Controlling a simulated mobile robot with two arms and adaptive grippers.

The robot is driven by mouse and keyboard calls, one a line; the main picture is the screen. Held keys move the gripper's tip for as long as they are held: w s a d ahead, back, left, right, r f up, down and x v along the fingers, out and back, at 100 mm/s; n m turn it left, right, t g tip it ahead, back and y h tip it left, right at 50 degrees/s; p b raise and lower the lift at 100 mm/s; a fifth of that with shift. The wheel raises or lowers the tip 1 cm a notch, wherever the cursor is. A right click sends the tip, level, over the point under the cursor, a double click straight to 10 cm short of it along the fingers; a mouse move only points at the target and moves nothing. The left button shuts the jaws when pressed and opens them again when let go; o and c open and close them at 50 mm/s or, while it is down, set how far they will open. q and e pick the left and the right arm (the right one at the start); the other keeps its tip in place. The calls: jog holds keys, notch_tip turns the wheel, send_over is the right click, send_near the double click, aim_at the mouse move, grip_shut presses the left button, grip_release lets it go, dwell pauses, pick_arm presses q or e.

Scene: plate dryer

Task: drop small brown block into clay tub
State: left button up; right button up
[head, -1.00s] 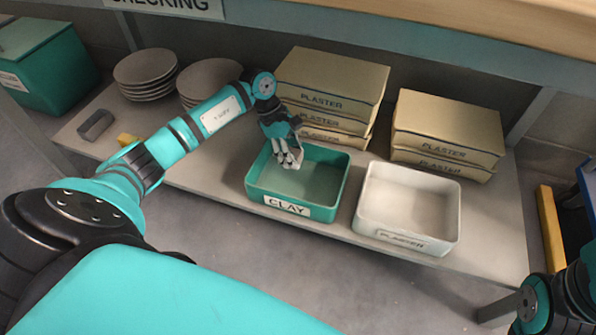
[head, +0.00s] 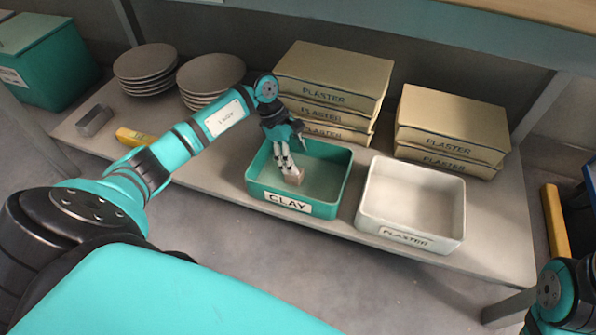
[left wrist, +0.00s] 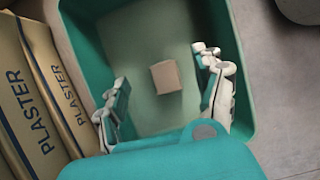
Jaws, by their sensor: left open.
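The small brown block (left wrist: 166,77) shows in the left wrist view against the floor of the green clay tub (left wrist: 75,22), clear of both fingers. It also shows in the head view (head: 294,177), just below the fingertips. I cannot tell whether it rests on the tub floor or is just above it. The clay tub (head: 338,185) stands on the shelf, with "CLAY" on its front. My left gripper (head: 287,168) is open over the tub; its spread fingers also show in the left wrist view (left wrist: 165,95). My right gripper is out of view.
A white plaster tub (head: 460,215) stands right of the clay tub. Stacked plaster bags (head: 335,75) lie behind it, more bags (head: 450,125) to the right. Plate stacks (head: 145,65), a grey block (head: 94,120) and a yellow block (head: 135,137) are on the left.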

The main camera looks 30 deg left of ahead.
pick_arm(q)
jog(key=v, duration=1.2)
jog(key=shift+d, duration=0.1)
